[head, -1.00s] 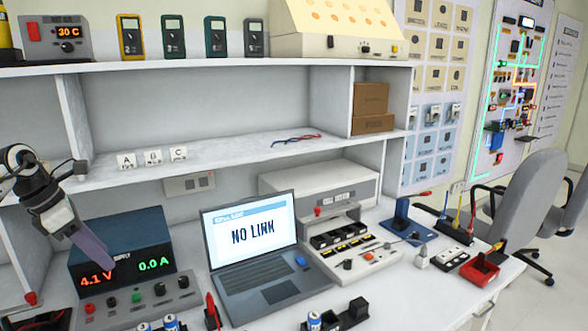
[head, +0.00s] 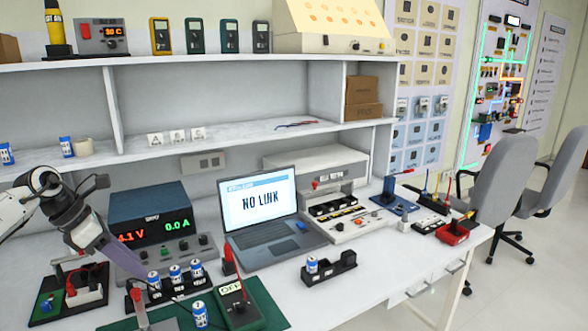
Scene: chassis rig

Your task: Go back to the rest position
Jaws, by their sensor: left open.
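My left gripper (head: 122,262) comes in from the left on a white and dark arm. Its grey-purple fingers are open, and no held object shows between them. They overlap the lower left of the power supply (head: 148,204) in the head view, above the bench; I cannot tell any contact. The power supply reads 4.1 V and 0.0 A. My right gripper is not in view.
The laptop (head: 262,212) shows "NO LINK". A holder with several blue-white cells (head: 175,274) stands near my left gripper. A lone cell (head: 200,314) and a green meter (head: 236,304) are in front.

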